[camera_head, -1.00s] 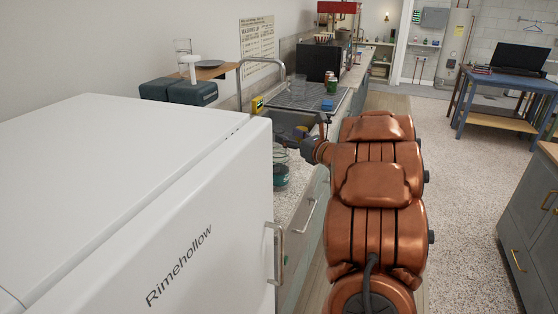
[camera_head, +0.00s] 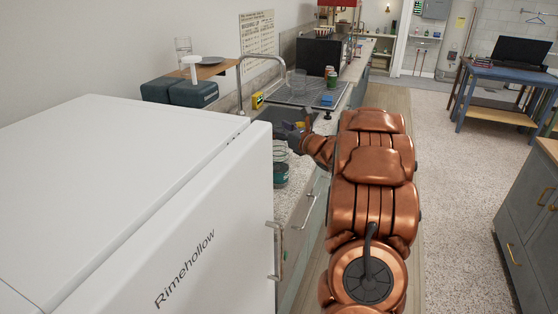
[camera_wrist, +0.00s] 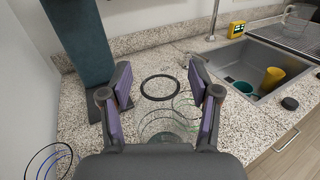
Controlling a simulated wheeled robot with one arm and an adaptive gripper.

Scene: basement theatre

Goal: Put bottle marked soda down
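My gripper (camera_wrist: 160,90) is open, its two purple-padded fingers spread wide above the speckled counter (camera_wrist: 135,55). In the head view my gripper (camera_head: 293,130) is small and partly hidden at the arm's end, near the sink. A clear round-rimmed vessel (camera_wrist: 166,126) shows low between the fingers in the wrist view; I cannot tell whether either finger touches it. In the head view a clear ringed item (camera_head: 281,150) and a teal item (camera_head: 280,174) stand beside the fridge, partly hidden by it. No soda marking is readable, so I cannot tell which is the bottle.
The sink (camera_wrist: 262,70) holds a yellow cup (camera_wrist: 272,78) and a teal cup. A dark ring (camera_wrist: 160,87) lies on the counter. A tall teal block (camera_wrist: 78,50) stands left. The white fridge (camera_head: 130,190) flanks my arm; open floor (camera_head: 460,190) lies right.

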